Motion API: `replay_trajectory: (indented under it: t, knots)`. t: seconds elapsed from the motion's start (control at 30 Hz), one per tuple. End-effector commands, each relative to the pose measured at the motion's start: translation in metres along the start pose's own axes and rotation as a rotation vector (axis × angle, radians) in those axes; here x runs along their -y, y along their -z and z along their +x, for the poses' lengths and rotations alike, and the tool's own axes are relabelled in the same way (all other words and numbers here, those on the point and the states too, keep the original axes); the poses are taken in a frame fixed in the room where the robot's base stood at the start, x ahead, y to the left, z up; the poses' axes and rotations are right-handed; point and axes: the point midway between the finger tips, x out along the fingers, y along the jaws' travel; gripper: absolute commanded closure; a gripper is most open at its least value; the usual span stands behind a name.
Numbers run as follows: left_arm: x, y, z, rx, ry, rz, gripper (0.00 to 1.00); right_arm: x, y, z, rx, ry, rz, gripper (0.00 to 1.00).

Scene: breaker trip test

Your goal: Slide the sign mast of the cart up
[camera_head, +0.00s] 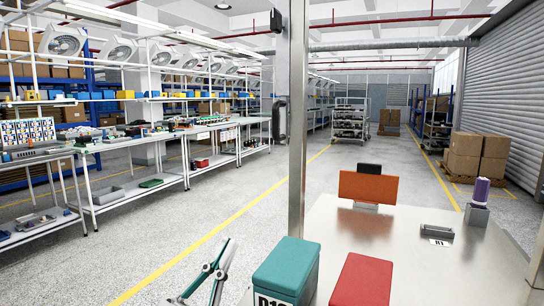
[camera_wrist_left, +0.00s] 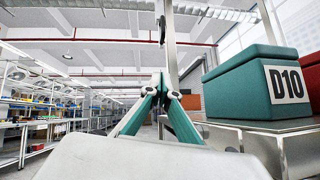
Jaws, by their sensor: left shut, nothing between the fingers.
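The cart (camera_head: 400,262) has a shiny metal top at the right of the head view. A tall upright metal post (camera_head: 298,110), which looks like the sign mast, rises at its near left and runs out of the top of the picture. No sign shows on it. The post also shows in the left wrist view (camera_wrist_left: 170,40), behind my fingers. My left gripper (camera_head: 231,243) is low, left of the post and the teal box. It is shut and empty, its fingertips (camera_wrist_left: 160,78) together and pointing up. Whether they touch the post cannot be told. My right gripper is out of view.
A teal box (camera_head: 288,268) labelled D10 and a red box (camera_head: 362,282) stand at the cart's near edge, close to my left gripper. Open floor (camera_head: 200,225) lies left.

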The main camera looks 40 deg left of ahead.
Motion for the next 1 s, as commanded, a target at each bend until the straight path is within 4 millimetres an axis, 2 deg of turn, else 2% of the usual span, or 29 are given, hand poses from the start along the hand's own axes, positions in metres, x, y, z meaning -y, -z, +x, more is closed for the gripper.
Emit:
replay_trajectory:
  t: [0.17,0.4,0.9,0.93,1.0]
  knots:
    - [-0.001,-0.001,0.026,0.004,-0.006,-0.001,1.00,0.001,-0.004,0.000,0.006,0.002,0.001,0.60]
    - [-0.002,-0.003,0.059,0.007,-0.006,-0.003,1.00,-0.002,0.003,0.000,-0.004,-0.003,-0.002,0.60]
    - [-0.001,-0.001,0.086,0.003,-0.001,-0.001,1.00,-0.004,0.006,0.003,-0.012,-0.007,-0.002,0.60]
    - [-0.003,-0.007,0.097,0.011,-0.004,0.000,1.00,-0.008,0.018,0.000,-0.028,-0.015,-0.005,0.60]
    - [-0.004,-0.011,0.112,0.017,-0.005,-0.001,1.00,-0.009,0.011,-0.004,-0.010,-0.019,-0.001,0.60]
